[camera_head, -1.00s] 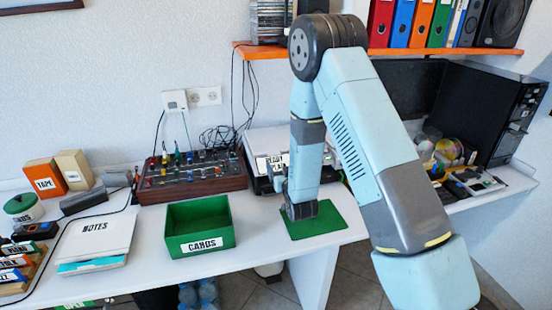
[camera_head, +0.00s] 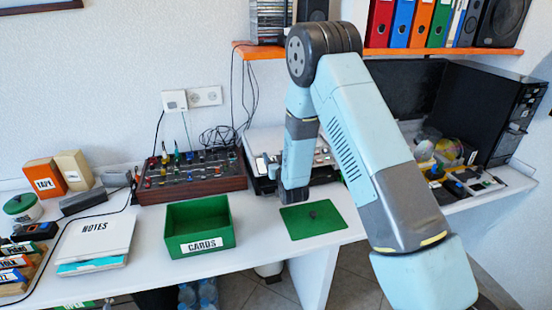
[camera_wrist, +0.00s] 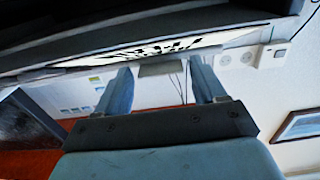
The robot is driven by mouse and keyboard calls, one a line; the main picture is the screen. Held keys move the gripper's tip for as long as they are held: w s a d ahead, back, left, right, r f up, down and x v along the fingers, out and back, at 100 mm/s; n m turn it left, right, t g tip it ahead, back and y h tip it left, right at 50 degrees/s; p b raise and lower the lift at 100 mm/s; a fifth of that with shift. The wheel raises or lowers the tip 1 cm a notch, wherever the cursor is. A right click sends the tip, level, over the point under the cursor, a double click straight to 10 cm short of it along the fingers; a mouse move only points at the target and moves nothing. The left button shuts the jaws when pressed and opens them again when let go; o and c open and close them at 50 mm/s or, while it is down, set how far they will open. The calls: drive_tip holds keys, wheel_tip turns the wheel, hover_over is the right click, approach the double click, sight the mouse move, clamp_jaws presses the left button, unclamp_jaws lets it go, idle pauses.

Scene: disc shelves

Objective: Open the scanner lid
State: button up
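The scanner (camera_head: 261,142) is a pale, flat device at the back of the desk, largely hidden behind my arm in the head view. In the wrist view, the lid's pale face with a bold black label (camera_wrist: 150,50) runs across the top, tilted. A small grey tab (camera_wrist: 164,69) sits at its edge. My gripper (camera_wrist: 160,76) is open, with its two blue fingers apart on either side of the tab; I cannot tell whether they touch it. In the head view, my gripper (camera_head: 268,166) is at the scanner's front. How far the lid is raised cannot be told.
A green mat (camera_head: 325,226) with a small dark object lies before the scanner. A green CARDS box (camera_head: 199,243) and a knobbed wooden console (camera_head: 195,183) stand to the left. An orange shelf (camera_head: 262,50) with folders hangs above. A black computer case (camera_head: 490,110) stands right.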

clamp_jaws()
idle(0.4)
drive_tip(key=shift+d+r, duration=0.1)
drive_tip(key=shift+r, duration=0.05)
